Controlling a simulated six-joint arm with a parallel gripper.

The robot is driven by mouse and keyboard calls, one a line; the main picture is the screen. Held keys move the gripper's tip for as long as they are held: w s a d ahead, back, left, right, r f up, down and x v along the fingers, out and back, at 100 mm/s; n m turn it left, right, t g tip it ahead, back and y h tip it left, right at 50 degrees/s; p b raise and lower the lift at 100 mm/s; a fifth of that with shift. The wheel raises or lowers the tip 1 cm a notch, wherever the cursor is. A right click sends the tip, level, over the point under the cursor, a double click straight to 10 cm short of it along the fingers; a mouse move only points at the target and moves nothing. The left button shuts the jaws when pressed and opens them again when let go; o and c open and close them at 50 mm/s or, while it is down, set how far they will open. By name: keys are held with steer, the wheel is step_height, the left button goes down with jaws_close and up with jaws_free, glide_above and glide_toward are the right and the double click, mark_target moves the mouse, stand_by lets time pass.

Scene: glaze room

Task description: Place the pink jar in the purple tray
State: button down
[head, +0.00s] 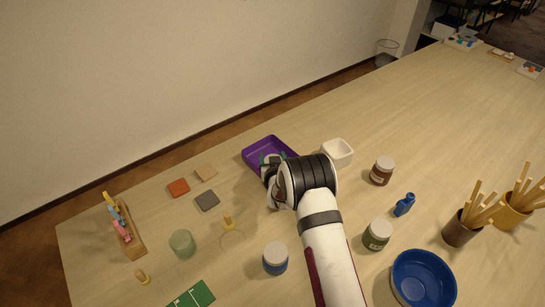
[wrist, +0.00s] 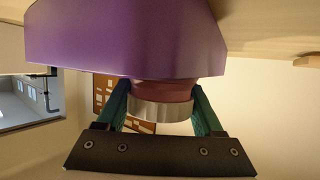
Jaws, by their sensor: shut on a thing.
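The purple tray (head: 257,147) lies on the table near its far edge, left of centre in the head view. In the wrist view its purple wall (wrist: 125,45) fills the top. My gripper (head: 267,163) is over the tray's near part. In the wrist view its green fingers (wrist: 160,98) are shut on the pink jar (wrist: 166,89), one on each side of its pale lid. The tray wall hides the jar's lower part there. In the head view my arm hides most of the jar. I cannot tell whether the jar touches the tray floor.
A white square dish (head: 338,152) stands close right of the tray. Flat tiles (head: 207,200) lie left of the tray.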

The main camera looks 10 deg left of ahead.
jaws_free()
steer(key=shift+r, duration=0.15)
steer(key=s+d+r+m+g+h, duration=0.1)
steer(key=s+d+r+g, duration=0.1)
steer(key=s+d+r, duration=0.35)
steer(key=s+d+r+m+g, duration=0.2)
steer(key=s+r, duration=0.1)
steer(key=s, duration=0.6)
steer(key=s+d+r+m+g+h, duration=0.1)
steer(key=s+d+r+g, duration=0.1)
steer(key=s+d+r, duration=0.4)
steer(key=s+r+m+g, duration=0.1)
steer(key=s+g, duration=0.1)
steer(key=s, duration=0.7)
steer(key=s+d+r+m+g, duration=0.1)
steer(key=s+g, duration=0.1)
steer(key=s, duration=0.7)
steer(key=s+r+m+g, duration=0.2)
steer(key=s+g, duration=0.1)
steer(key=s, duration=0.7)
steer(key=shift+d+r+y, duration=0.1)
steer(key=shift+d+y, duration=0.3)
